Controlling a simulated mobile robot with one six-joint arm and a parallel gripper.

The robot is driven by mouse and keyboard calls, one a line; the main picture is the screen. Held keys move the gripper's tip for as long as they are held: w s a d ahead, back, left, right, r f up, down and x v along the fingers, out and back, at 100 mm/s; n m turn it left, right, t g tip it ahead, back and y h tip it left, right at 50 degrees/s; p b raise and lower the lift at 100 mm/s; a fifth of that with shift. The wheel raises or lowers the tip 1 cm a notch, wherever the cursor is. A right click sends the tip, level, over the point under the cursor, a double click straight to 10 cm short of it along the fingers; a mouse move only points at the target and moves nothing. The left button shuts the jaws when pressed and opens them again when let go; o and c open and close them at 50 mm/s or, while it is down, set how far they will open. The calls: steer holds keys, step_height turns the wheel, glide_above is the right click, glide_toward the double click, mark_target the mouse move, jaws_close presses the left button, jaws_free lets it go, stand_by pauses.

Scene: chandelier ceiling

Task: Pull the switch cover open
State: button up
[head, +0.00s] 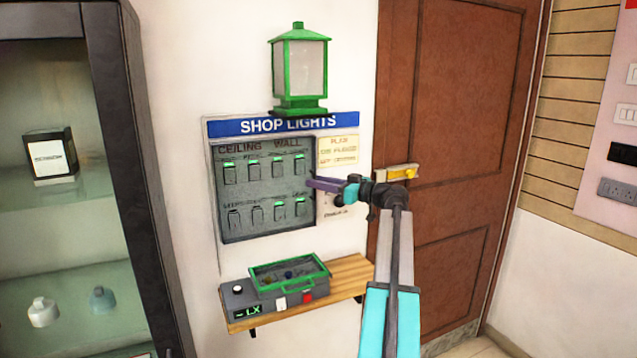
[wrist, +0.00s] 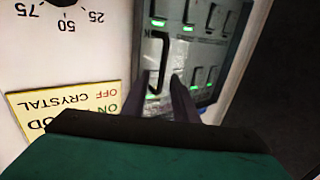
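The switch cover (head: 268,190) is a see-through, dark-edged panel over two rows of switches on the SHOP LIGHTS board, and it looks flat against them. In the wrist view, upside down, a dark handle (wrist: 155,62) stands at the cover's edge. My gripper (head: 312,185) is at the right edge of the cover in the head view. In the wrist view, my gripper (wrist: 161,82) has its two purple fingers apart, with the lower part of the handle between or just beyond them. Contact with the handle cannot be told.
A green lantern (head: 300,70) hangs above the board. Below is a wooden shelf (head: 350,272) with a green-framed meter box (head: 268,292). A brown door (head: 455,110) with a brass handle (head: 398,173) is right. A dark glass cabinet (head: 125,130) stands left.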

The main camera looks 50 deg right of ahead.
jaws_close()
stand_by(1.4)
steer(key=shift+a, duration=0.2)
